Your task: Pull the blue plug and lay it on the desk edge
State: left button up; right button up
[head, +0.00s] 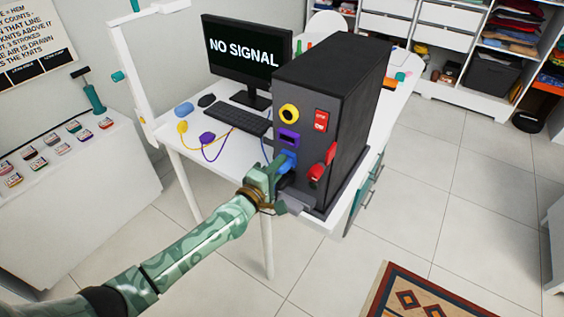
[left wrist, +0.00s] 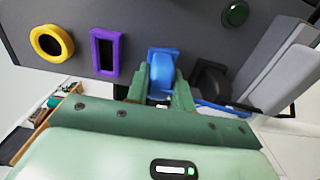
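The blue plug (head: 288,160) sits at the front of the black computer tower (head: 335,95), below the purple socket (head: 289,138). In the left wrist view the blue plug (left wrist: 161,73) is between the fingers of my left gripper (left wrist: 163,92), which appear to touch both its sides. It looks seated in its blue-rimmed socket. My left gripper (head: 276,178) hides part of it in the head view. A blue cable (left wrist: 222,107) trails right of the fingers. The white desk (head: 222,172) has bare room near its front edge. My right gripper is not in view.
A yellow plug (head: 183,127) and a purple plug (head: 207,138) lie on the desk left of the tower, with loose cables. A red switch and red handle are on the tower front.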

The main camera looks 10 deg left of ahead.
pick_arm(q)
grip_shut()
jog(key=shift+s+f, duration=0.1)
jog(key=shift+s, duration=0.1)
jog(key=shift+s+a, duration=0.2)
jog(key=shift+s, duration=0.1)
jog(key=shift+s+a+p, duration=0.2)
jog(key=shift+s+p, duration=0.25)
jog(key=shift+s, duration=0.25)
dwell(0.7)
jog(key=shift+p+v, duration=0.5)
jog(key=shift+v, duration=1.5)
jog(key=shift+w, duration=0.1)
